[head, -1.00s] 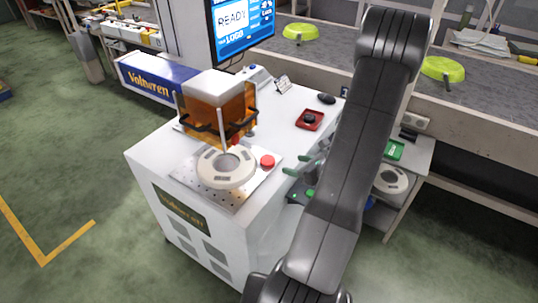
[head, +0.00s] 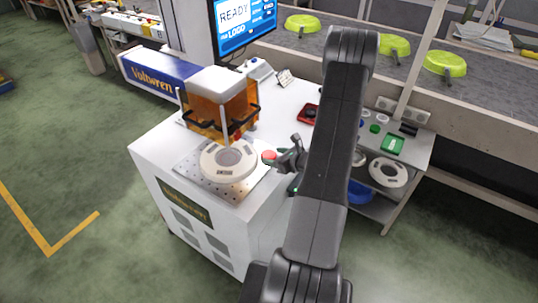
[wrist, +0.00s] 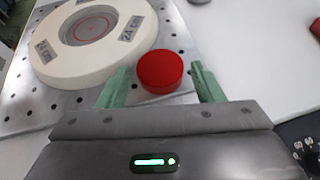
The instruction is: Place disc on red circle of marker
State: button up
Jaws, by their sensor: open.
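A cream ring-shaped disc (head: 228,160) lies flat on a perforated metal plate (head: 192,167) of the white marker machine. In the wrist view the disc (wrist: 120,55) bears "24 cm" labels. A thin red circle (wrist: 91,29) shows on the grey surface inside its central opening. A red round button (head: 269,157) stands beside the disc; the wrist view shows this button (wrist: 160,72) between my fingertips. My gripper (head: 289,157) is open, its green fingers on either side of the button. I cannot tell whether they touch it.
An amber hood (head: 213,104) stands just behind the disc. A red tray (head: 308,114) lies farther back on the machine top. Another cream ring (head: 388,172) lies on the low side shelf at right. Several green pans (head: 303,23) stand on the conveyor.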

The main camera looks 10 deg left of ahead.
aim_at(272, 156)
jog(key=shift+x, duration=1.05)
jog(key=c, duration=0.9)
jog(key=shift+r, duration=0.1)
notch_tip(272, 156, up, 10)
jog(key=w+d+r+m+t+h, duration=0.1)
jog(key=d+r+m+t+h, duration=0.1)
jog(key=d, duration=0.6)
jog(key=w+d+r+m+t+h, duration=0.2)
jog(key=d+r+m+h, duration=0.3)
jog(key=d, duration=0.3)
jog(key=shift+d+m+t+b, duration=0.3)
jog(key=shift+m+t+b, duration=0.1)
jog(key=shift+m+t, duration=0.35)
jog(key=shift+r, duration=0.1)
